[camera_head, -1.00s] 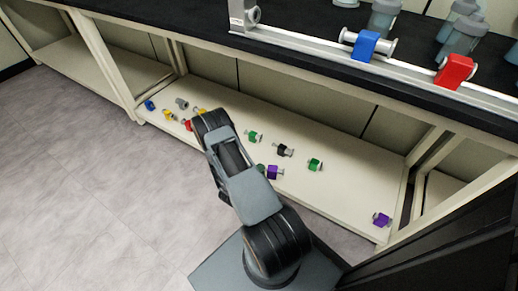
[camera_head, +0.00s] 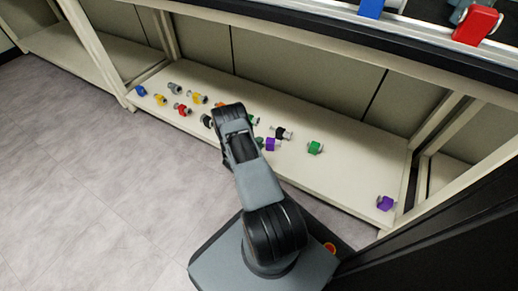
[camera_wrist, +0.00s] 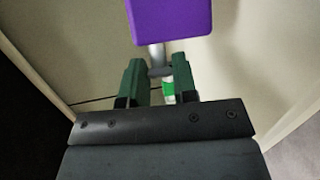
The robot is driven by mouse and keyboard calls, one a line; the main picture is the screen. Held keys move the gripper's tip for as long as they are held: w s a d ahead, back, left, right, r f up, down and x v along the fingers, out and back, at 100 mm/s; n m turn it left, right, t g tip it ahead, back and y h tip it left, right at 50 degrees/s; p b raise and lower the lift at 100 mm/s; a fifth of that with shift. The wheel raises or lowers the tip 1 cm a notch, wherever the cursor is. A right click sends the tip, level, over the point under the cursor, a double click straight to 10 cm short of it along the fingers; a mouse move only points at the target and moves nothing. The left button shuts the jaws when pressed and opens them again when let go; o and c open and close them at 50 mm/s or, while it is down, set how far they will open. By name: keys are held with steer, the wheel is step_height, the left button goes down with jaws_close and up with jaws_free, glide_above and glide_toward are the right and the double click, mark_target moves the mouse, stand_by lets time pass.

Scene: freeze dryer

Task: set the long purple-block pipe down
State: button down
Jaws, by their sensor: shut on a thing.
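My gripper (camera_wrist: 158,72) is shut on the long purple-block pipe in the wrist view. Its green fingers close around the metal pipe, below the purple block (camera_wrist: 168,18), which is cut off by the top edge. In the head view, the held purple block (camera_head: 270,144) shows to the right of my arm, in front of the pale lower shelf (camera_head: 335,180). Only a bit of green finger (camera_head: 259,142) shows there; my arm hides the rest of the gripper. I cannot tell whether the pipe touches the shelf.
Another purple-block pipe (camera_head: 385,203) lies at the shelf's right end. A green block (camera_head: 315,148) and a black block (camera_head: 282,133) are near the held one. Blue, yellow, grey and red pieces lie at the left. Uprights and the black counter frame the shelf. Bare shelf lies right of the green block.

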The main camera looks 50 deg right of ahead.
step_height(320, 180, down, 4)
steer(key=shift+r+b, duration=0.25)
steer(key=shift+b, duration=0.4)
steer(key=shift+r, duration=0.1)
steer(key=c, duration=0.9)
jaws_free()
